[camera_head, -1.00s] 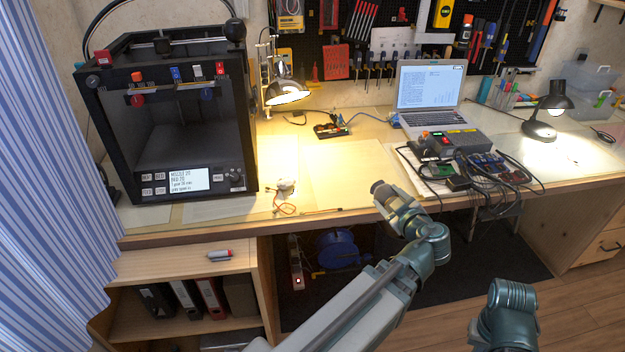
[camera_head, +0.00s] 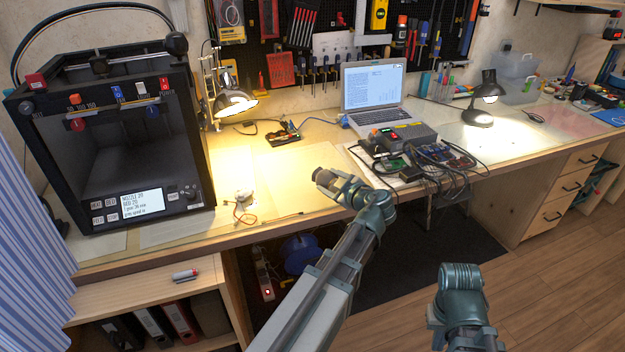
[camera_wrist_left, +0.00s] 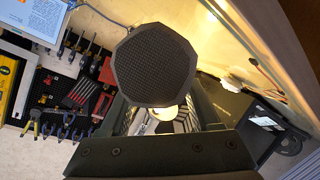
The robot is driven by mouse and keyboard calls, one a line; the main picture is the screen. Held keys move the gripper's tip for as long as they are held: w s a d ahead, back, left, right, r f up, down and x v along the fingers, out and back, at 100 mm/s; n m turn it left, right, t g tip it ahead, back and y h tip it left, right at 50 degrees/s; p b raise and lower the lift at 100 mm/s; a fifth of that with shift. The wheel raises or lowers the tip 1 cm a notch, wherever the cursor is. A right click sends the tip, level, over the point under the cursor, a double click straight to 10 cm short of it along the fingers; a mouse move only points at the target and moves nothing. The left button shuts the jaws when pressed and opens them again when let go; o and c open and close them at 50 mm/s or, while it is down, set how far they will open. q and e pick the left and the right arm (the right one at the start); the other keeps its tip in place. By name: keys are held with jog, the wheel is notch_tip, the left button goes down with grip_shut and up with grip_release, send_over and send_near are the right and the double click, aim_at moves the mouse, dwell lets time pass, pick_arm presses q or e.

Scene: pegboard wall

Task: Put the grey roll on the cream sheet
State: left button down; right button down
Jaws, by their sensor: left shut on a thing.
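My left gripper (camera_head: 328,180) is shut on the grey roll (camera_head: 321,176), whose end pokes out beyond the fingers in the head view. In the left wrist view the roll (camera_wrist_left: 153,64) appears as a dark, textured, roughly eight-sided end face. The cream sheet (camera_head: 285,175) lies flat on the desk, left of the gripper in the head view. The gripper and roll appear above the desk near its front edge; the exact height cannot be told. Part of my right arm shows at the lower right of the head view, but its gripper is out of view.
A black 3D printer (camera_head: 110,150) stands left of the sheet. A lit lamp (camera_head: 235,103) and a small board (camera_head: 284,136) are behind it. A laptop (camera_head: 375,90) and cabled electronics (camera_head: 425,160) stand to the right. A small wired part (camera_head: 245,198) lies near the front edge.

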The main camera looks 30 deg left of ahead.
pick_arm(q)
send_over(313, 188)
jog(key=shift+f+b, duration=0.3)
jog(key=shift+f, duration=0.1)
notch_tip(313, 188, down, 4)
jog(key=b, duration=0.3)
jog(key=shift+r+b, duration=0.1)
jog(key=shift+b, duration=0.3)
jog(key=shift+r, duration=0.2)
